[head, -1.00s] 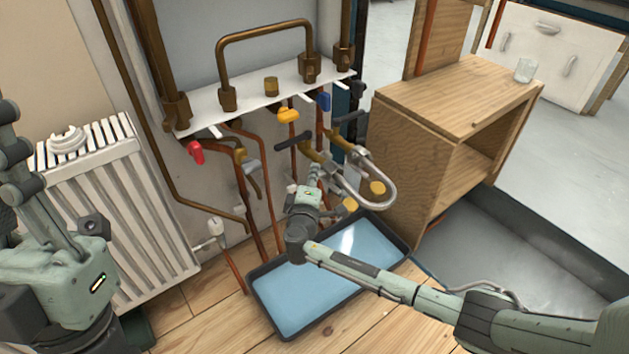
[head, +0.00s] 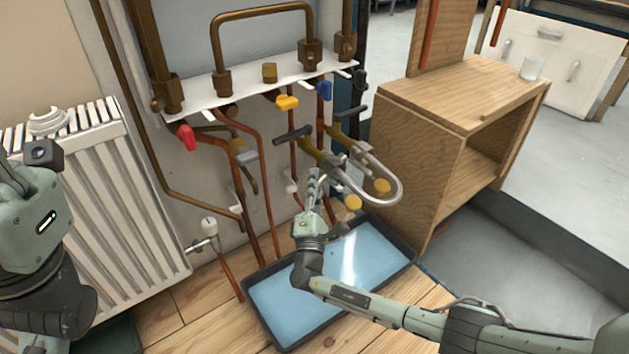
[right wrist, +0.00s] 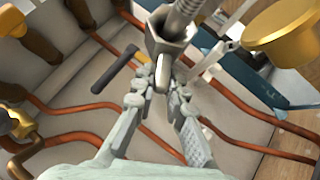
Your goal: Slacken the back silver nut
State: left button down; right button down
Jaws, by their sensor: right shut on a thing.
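A silver U-shaped hose (head: 385,190) hangs from two brass valves with dark lever handles. A back silver nut (head: 357,150) and a front silver nut (head: 333,170) sit at its ends. My right gripper (head: 314,180) is just below and left of the front valve. I cannot tell for sure which nut this is. My left arm shows at the left edge, with its fingers out of view.
A black tray with a blue inside (head: 262,325) lies on the floor below. Copper pipes and coloured valve handles stand behind. A wooden cabinet (head: 415,150) stands close right, a white radiator (head: 110,200) left.

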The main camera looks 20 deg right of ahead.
jog(key=shift+d+f+n+t, duration=0.1)
jog(key=shift+f+n+t, duration=0.15)
jog(key=shift+n, duration=0.45)
jog(key=shift+d+t, duration=0.1)
jog(key=shift+t, duration=0.25)
jog(key=c, duration=1.5)
grip_release()
jog(key=shift+c, duration=0.2)
